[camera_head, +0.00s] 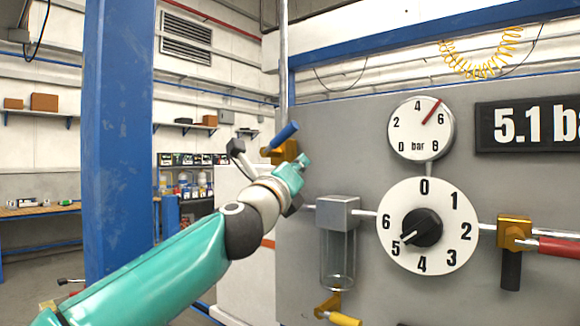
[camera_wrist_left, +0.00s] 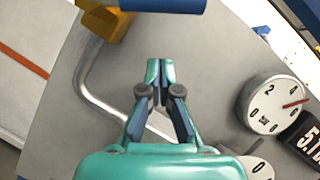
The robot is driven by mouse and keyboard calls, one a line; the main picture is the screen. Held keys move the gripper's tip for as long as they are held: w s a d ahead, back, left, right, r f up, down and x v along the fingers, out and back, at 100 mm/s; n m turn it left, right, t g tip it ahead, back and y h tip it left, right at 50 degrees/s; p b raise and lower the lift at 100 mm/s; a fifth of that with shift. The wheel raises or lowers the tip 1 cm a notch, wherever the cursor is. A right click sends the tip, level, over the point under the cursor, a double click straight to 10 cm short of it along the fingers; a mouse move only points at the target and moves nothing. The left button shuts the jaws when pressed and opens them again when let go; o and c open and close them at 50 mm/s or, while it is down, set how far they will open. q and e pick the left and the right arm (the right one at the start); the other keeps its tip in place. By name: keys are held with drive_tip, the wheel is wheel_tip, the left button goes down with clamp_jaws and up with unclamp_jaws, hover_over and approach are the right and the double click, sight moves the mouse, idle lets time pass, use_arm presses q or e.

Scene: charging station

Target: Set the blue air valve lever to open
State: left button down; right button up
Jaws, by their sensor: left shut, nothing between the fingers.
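The blue air valve lever (camera_head: 285,135) slants up to the right from its brass valve body (camera_head: 284,153), at the left edge of the grey panel. In the left wrist view the blue lever (camera_wrist_left: 160,4) lies across the top edge, partly cut off, beside the brass body (camera_wrist_left: 107,20). My left gripper (camera_head: 304,160) is shut and empty, just right of and below the lever. In the left wrist view its closed fingertips (camera_wrist_left: 160,64) are apart from the lever, with bare panel behind them. My right gripper is in neither view.
The grey panel (camera_head: 345,120) carries a pressure gauge (camera_head: 419,130), a dial with a black knob (camera_head: 421,228), a display reading 5.1 (camera_head: 530,124), a filter bowl (camera_head: 338,255) and a brass valve with a black lever (camera_head: 512,268). A blue post (camera_head: 119,130) stands left.

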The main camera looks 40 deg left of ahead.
sight(284, 135)
use_arm(q)
drive_tip(key=a+r, duration=0.1)
drive_tip(key=s+r+p, duration=0.1)
drive_tip(key=r, duration=0.1)
drive_tip(key=shift+s+a+p, duration=0.2)
drive_tip(key=shift+a+p, duration=0.1)
drive_tip(key=shift+a, duration=0.05)
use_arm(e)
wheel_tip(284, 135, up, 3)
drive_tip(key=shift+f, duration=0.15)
use_arm(q)
drive_tip(key=shift+d+r, duration=0.1)
drive_tip(key=shift+r, duration=0.05)
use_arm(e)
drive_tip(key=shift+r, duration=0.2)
use_arm(q)
drive_tip(key=shift+r+n+g+y+p, duration=0.1)
drive_tip(key=shift+n+g+y+p, duration=0.3)
drive_tip(key=shift+n, duration=0.4)
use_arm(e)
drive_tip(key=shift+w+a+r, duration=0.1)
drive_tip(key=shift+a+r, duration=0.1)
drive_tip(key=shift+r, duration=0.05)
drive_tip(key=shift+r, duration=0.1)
